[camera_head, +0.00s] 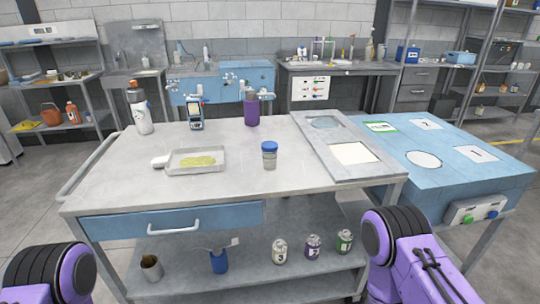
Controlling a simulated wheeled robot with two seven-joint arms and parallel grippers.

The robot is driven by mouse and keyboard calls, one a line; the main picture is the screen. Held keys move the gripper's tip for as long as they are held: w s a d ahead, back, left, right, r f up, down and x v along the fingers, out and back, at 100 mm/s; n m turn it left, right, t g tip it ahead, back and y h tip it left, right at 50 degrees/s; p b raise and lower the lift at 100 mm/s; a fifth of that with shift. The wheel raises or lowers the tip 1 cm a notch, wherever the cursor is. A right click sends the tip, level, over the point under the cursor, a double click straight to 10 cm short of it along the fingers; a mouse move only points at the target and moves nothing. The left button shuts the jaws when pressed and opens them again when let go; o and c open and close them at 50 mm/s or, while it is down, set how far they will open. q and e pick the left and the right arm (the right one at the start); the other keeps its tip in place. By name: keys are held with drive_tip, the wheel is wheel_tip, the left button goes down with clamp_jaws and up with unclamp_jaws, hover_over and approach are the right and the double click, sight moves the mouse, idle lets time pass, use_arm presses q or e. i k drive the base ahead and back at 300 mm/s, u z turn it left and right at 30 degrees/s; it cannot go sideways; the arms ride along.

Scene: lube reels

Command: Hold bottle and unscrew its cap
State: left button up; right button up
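A small clear bottle (270,160) with a blue cap (269,147) stands upright on the grey table (220,185), near the middle of its front half. The cap sits on the bottle. A white bottle (142,115) with a dark top and an orange band stands at the back left of the table. A purple bottle-like container (252,114) stands at the back middle. Only purple and black links of my arms show at the lower left and lower right corners. Neither gripper is in view, and nothing touches the bottles.
A clear tray (196,168) with yellow-green contents lies left of the small bottle. A blue handheld device (195,116) stands behind it. A grey panel (315,135) with a white square lies on the right. A blue-topped table (455,165) adjoins. The table's front middle is clear.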

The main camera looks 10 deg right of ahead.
sight(269, 160)
drive_tip(key=k, duration=1.3)
drive_tip(key=z, duration=0.5)
drive_tip(key=i, duration=1.55)
drive_tip(key=u, duration=0.5)
